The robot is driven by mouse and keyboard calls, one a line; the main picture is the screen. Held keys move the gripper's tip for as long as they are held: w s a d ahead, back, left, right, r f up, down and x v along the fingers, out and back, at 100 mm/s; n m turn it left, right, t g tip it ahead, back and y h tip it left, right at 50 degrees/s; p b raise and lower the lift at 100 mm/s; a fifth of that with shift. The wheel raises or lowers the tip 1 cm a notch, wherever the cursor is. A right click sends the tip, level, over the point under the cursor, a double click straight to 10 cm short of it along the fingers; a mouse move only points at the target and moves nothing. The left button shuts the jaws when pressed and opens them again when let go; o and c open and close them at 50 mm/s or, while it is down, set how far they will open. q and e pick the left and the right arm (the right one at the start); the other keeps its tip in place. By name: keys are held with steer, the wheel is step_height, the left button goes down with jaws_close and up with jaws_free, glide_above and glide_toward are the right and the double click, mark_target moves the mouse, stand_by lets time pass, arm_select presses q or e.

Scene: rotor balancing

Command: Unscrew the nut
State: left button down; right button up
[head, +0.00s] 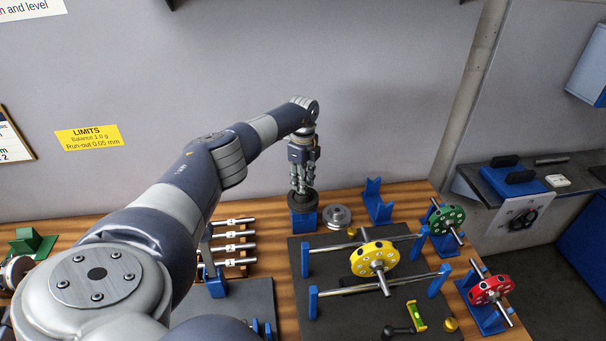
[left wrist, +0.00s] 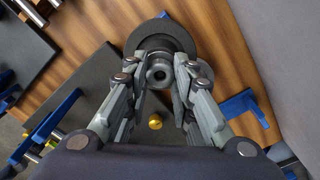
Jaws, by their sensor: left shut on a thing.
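My left gripper (head: 303,187) points down over a dark round disc (head: 301,202) on a blue stand (head: 303,222) near the wall. In the left wrist view, a grey ring-shaped nut (left wrist: 158,73) with a hole in its middle sits over the dark disc (left wrist: 165,34). The fingers of my left gripper (left wrist: 160,78) are closed on the nut from both sides. In the head view the fingers hide the nut. Whether its thread is still engaged cannot be told. My right gripper is not in view.
A silver disc (head: 337,217) and a brass knob (head: 352,232) are close by on the right. A blue V-stand (head: 376,203) stands behind. A yellow rotor (head: 374,257) rests across rails on the dark mat. Green (head: 446,219) and red (head: 491,289) rotors stand at the right.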

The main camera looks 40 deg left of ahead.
arm_select(q)
steer(key=n, duration=0.9)
steer(key=shift+n, duration=0.3)
steer(key=shift+n, duration=0.5)
steer(key=shift+r, duration=0.15)
steer(key=shift+r, duration=0.75)
steer(key=shift+r, duration=0.25)
steer(key=shift+r, duration=2.4)
